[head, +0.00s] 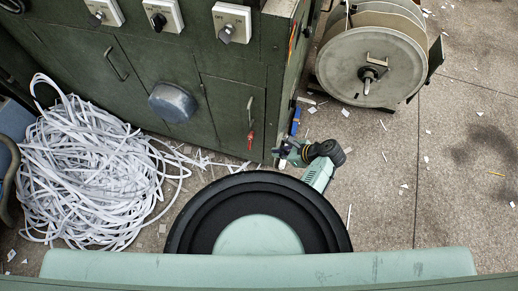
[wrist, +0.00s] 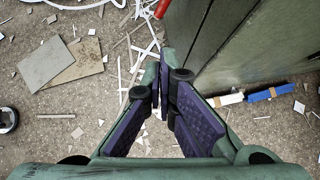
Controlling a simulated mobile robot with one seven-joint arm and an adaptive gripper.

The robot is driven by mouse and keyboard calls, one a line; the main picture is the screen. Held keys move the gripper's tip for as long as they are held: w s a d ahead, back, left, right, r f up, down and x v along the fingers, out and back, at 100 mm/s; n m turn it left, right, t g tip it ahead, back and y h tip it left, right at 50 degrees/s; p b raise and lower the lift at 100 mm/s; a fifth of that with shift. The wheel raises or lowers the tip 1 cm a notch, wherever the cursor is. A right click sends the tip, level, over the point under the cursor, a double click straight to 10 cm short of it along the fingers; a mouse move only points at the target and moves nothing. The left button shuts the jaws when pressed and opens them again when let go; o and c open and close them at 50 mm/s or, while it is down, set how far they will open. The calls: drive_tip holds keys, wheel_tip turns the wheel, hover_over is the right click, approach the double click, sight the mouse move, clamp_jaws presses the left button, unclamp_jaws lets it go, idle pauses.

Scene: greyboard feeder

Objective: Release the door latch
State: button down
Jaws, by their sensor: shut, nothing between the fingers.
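The green cabinet door (head: 225,108) is at the lower right of the cabinet front and looks closed in the head view. It has a dark upright handle (head: 250,110). A small red latch (head: 250,141) hangs below that handle. A red piece, apparently this latch, shows at the top edge of the wrist view (wrist: 162,8). My gripper (head: 284,155) is low by the cabinet's bottom right corner, to the right of the latch and apart from it. Its purple-padded fingers (wrist: 163,82) are closed together with nothing between them.
A heap of white paper strips (head: 95,170) lies on the floor at left. A large reel (head: 370,65) stands at upper right. A blue object (wrist: 268,93) lies by the cabinet base. Grey board pieces (wrist: 65,65) and scraps litter the floor. The floor at right is mostly open.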

sight(250, 141)
drive_tip(key=w+a+f, duration=0.4)
drive_tip(key=a, duration=0.3)
drive_tip(key=shift+a+f+p, duration=0.2)
drive_tip(key=shift+f+p, duration=0.1)
drive_tip(key=shift+w+a+f+t+y+b, duration=0.1)
drive_tip(key=shift+a+f+t+y+b, duration=0.1)
drive_tip(key=shift+y+b, duration=0.3)
drive_tip(key=shift+a+f+t+y+b, duration=0.1)
drive_tip(key=shift+f+y+b, duration=0.1)
drive_tip(key=shift+y+b, duration=0.25)
drive_tip(key=shift+w+a+f+m+t+y+b, duration=0.1)
drive_tip(key=shift+w+a+f+t+y+b, duration=0.2)
drive_tip(key=shift+a+y+b, duration=0.45)
drive_tip(key=shift+w+a+f+m+t+y+b, duration=0.15)
drive_tip(key=shift+a+t+y+b, duration=0.25)
drive_tip(key=shift+y+b, duration=0.65)
drive_tip(key=shift+w+a+f+m+t+y+b, duration=0.1)
drive_tip(key=shift+a+f+t+y+b, duration=0.2)
drive_tip(key=shift+a+y+b, duration=0.5)
drive_tip(key=shift+w+a+r+t+y+p, duration=0.15)
drive_tip(key=shift+a+y, duration=0.1)
drive_tip(key=shift+a, duration=0.15)
drive_tip(key=shift+w+a+r+t+y+p, duration=0.1)
drive_tip(key=shift+w+a+r+y+p, duration=0.05)
drive_tip(key=shift+a+r+y+p, duration=0.15)
drive_tip(key=shift+w+a+r+t+y+p, duration=0.1)
drive_tip(key=shift+w+a+y, duration=0.1)
drive_tip(key=shift+a, duration=0.4)
